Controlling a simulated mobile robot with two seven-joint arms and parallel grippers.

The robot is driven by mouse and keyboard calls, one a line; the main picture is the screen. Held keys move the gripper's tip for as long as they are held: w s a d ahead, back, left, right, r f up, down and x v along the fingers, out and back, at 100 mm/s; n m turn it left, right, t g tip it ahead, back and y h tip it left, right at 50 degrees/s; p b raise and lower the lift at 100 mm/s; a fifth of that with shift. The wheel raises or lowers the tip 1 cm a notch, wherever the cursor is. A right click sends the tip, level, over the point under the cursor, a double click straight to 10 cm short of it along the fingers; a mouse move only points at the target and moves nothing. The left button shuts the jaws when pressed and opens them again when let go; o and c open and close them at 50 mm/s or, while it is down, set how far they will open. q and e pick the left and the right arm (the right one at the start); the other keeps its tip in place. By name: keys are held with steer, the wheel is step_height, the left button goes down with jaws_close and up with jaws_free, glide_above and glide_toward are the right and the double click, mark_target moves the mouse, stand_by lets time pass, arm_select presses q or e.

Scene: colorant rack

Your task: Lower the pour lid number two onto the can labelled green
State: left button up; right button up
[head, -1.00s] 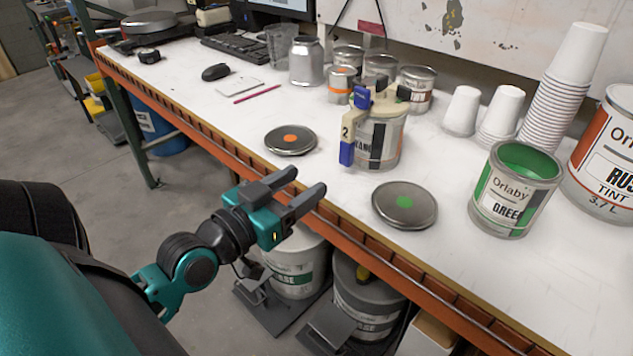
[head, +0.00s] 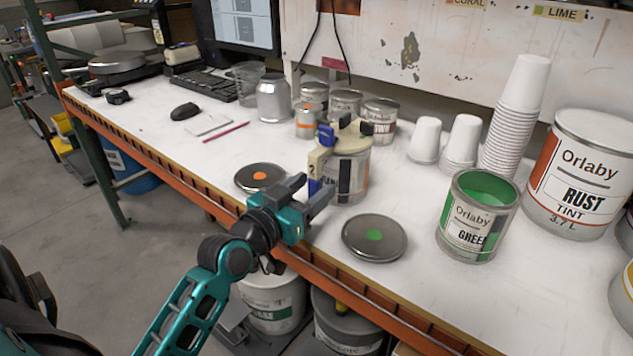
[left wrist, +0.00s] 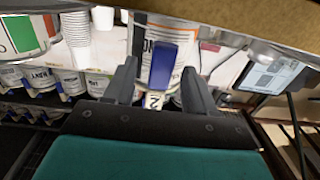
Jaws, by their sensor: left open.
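The pour lid number two (head: 351,142), beige with blue and dark parts and a "2" on its front, sits on a grey can (head: 355,178) with a partly hidden label. The can labelled green (head: 478,217) stands to the right, open at the top with green paint inside. My left gripper (head: 318,188) is open at the front of the lidded can, close to the lid's blue lower part. In the left wrist view, that blue part (left wrist: 166,62) appears between the open fingers (left wrist: 160,75); contact cannot be told. My right gripper is out of view.
A flat lid with a green dot (head: 375,238) lies between the two cans. Another with an orange dot (head: 260,178) lies behind my left gripper. White cup stacks (head: 510,125) and a large rust tint can (head: 580,175) stand right. Small cans (head: 345,103) stand behind.

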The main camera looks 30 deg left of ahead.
arm_select(q)
steer(key=shift+w, duration=1.15)
steer(key=shift+c, duration=0.2)
jaws_close()
steer(key=c, duration=0.5)
jaws_free()
jaws_close()
steer(key=shift+r, duration=0.1)
steer(key=shift+r+p, duration=0.45)
steer(key=shift+p, duration=0.25)
steer(key=shift+d, duration=0.1)
